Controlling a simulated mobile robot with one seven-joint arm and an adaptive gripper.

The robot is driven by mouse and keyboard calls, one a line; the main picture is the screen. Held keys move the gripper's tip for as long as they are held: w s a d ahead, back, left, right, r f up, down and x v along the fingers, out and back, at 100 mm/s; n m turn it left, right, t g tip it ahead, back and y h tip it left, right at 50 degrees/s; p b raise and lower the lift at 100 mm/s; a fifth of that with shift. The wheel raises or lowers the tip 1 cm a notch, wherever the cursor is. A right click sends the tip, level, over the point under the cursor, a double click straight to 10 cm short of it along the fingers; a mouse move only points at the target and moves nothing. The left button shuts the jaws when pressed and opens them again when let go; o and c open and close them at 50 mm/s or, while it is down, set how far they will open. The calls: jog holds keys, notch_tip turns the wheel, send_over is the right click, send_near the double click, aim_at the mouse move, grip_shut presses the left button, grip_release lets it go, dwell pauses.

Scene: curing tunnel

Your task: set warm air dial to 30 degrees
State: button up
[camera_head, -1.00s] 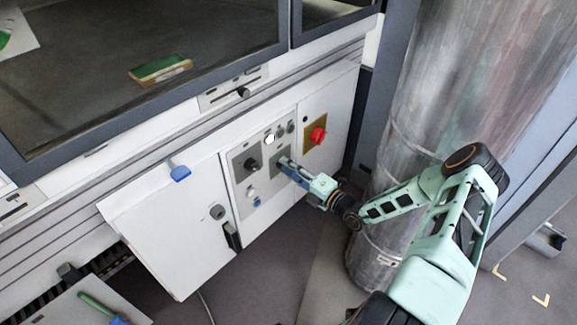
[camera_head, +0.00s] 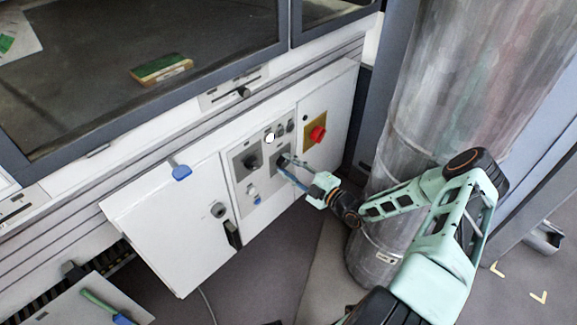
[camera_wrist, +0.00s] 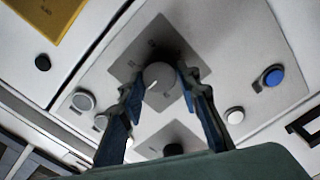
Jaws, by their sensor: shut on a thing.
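The dial (camera_wrist: 159,84) is a round knob with a pale grey face, on a square grey plate (camera_wrist: 152,42) with small marks too blurred to read. My gripper (camera_wrist: 160,90) is shut on this dial in the wrist view, one blue-padded finger on each side. In the head view my gripper (camera_head: 284,162) reaches the control panel from the right, its tips at the plate (camera_head: 277,156). The fingers hide most of the dial there. Which knob mark the dial points to cannot be told.
A second, black knob (camera_head: 253,162) sits left of my gripper. A red button on a yellow plate (camera_head: 317,135) is to the right, and small buttons surround the dial, including a blue one (camera_wrist: 273,76). A cabinet door (camera_head: 175,230) stands at left. A metal column (camera_head: 430,90) stands behind my arm.

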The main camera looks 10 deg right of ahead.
dwell(0.4)
jog(key=o, duration=1.2)
jog(key=shift+c, duration=0.2)
jog(key=v, duration=1.2)
